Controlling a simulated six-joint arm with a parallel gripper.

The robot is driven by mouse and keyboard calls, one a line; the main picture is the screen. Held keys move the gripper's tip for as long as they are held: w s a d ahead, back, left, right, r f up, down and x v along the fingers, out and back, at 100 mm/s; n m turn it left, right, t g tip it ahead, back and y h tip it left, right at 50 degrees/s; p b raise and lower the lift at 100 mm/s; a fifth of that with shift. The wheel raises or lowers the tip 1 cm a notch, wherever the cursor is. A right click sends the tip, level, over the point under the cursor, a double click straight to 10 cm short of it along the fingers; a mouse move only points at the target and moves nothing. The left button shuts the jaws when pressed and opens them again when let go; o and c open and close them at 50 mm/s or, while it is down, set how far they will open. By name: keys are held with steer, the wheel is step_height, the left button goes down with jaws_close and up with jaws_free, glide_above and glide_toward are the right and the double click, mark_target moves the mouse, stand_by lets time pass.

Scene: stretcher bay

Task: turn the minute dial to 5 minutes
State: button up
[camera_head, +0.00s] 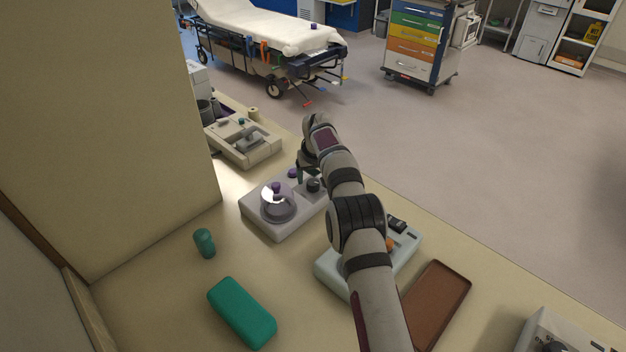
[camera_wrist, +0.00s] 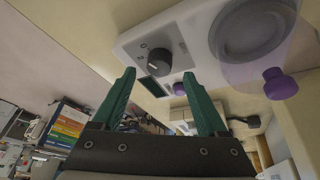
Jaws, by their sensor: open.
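The dark round dial (camera_head: 313,186) sits on top of a light grey device (camera_head: 262,226) with a clear dome. In the wrist view the dial (camera_wrist: 158,62) shows a pale pointer line and faint marks around it. It appears just beyond and between my gripper's green fingertips (camera_wrist: 160,76). The fingers stand apart with nothing between them. In the head view my gripper (camera_head: 301,177) is over the device, close to the dial, partly hidden by my arm. I cannot tell the exact gap to the dial or read its setting.
The dome with its purple knob (camera_head: 276,187) is left of the dial; a purple button (camera_head: 292,173) is nearby. A pale blue device (camera_head: 335,275) and brown tray (camera_head: 440,300) lie nearer. A beige device (camera_head: 262,152) is behind.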

mark_target(313, 183)
steer(key=shift+x, duration=1.75)
